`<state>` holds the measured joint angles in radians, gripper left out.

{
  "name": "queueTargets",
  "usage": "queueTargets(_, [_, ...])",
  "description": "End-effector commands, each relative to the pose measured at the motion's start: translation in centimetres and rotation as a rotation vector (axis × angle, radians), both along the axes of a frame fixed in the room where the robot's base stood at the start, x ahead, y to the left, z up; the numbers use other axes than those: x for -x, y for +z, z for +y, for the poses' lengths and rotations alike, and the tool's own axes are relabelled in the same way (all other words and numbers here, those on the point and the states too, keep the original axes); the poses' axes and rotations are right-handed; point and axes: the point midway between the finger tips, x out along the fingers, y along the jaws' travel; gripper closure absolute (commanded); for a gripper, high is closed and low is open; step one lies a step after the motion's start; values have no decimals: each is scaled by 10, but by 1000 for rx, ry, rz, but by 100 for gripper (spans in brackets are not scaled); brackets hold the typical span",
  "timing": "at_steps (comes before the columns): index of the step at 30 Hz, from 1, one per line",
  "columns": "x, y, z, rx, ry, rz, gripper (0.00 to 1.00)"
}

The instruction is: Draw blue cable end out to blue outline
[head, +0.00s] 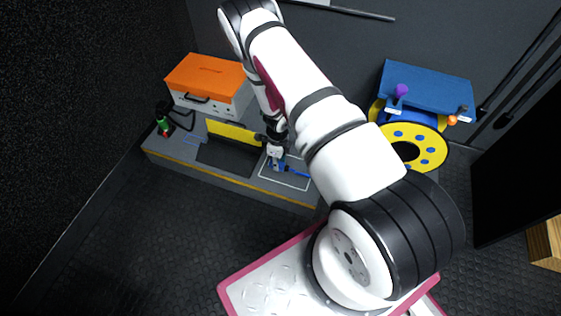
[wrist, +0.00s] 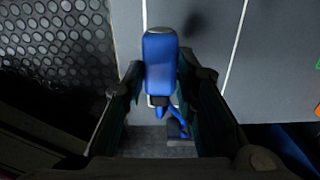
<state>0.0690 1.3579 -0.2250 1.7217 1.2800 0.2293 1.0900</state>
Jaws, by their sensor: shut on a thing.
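My gripper (head: 276,162) is low over the grey bench, and its fingers are shut on the blue cable end (wrist: 160,62). In the wrist view the blue plug lies between the two fingers, with a dark collar and a short blue cable below it. In the head view some blue cable (head: 298,174) shows just right of my gripper, inside or across a white outline (head: 289,187) on the bench. A small bluish line (head: 192,140) is left of the dark panel; I cannot tell if it is the blue outline.
The grey bench (head: 180,161) has a yellow-edged front. A yellow bar (head: 232,132) and dark panel (head: 226,158) are left of my gripper. An orange-lidded case (head: 207,75) stands behind. A yellow-and-blue cable drum (head: 428,146) is at right, under a blue board (head: 427,84).

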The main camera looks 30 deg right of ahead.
Motion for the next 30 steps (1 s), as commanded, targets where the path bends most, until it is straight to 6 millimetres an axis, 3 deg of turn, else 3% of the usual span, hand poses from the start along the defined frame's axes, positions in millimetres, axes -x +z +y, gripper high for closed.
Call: queueTargets(30, [-45,0,36,0,3,-2,100])
